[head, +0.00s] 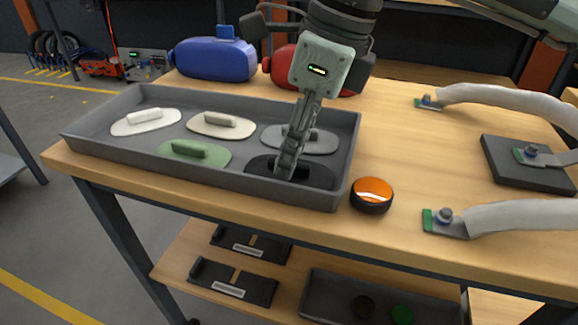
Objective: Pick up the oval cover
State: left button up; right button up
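Several oval covers with raised bar handles lie in a shallow grey tray (99,151) on the wooden table: a white one (135,126), a beige one (205,128), a green one (180,155), a grey one (325,146) and a black one (318,177). My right gripper (285,170) points down into the tray's right part. Its fingertips are at the handle of the black cover and hide most of it. The fingers show edge-on, so I cannot tell whether they are closed on the handle. The black cover appears to lie in the tray. My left gripper is not in view.
An orange-topped button (371,194) stands just right of the tray. A blue case (215,59) and a red one (283,68) stand behind it. White hoses (500,97) and a dark plate (500,160) are at the right. The table between tray and hoses is mostly clear.

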jog(key=shift+a+f, duration=0.15)
jog(key=shift+f, duration=0.45)
grip_shut()
jog(key=shift+w, duration=0.1)
